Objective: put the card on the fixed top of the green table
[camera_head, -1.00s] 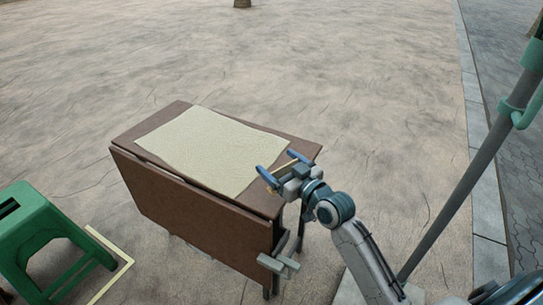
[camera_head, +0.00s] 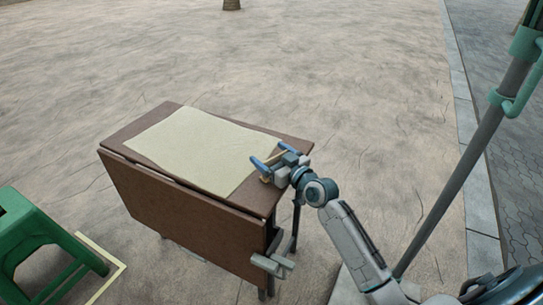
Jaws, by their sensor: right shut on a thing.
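The table (camera_head: 128,137) is brown in the head view, not green. It has a flat top, and a front leaf (camera_head: 185,215) hangs down. A pale sheet (camera_head: 200,145) lies over much of the top. My right gripper (camera_head: 273,156) is at the right end of the top, over or near the sheet's right edge. It is shut on a thin tan strip (camera_head: 277,155) that shows between its blue fingers, probably the card seen edge-on. I cannot tell whether the strip touches the top.
A green stool (camera_head: 28,235) stands at the lower left, near a pale yellow corner mark (camera_head: 112,262) on the ground. A grey pole (camera_head: 465,165) with green fittings rises at the right.

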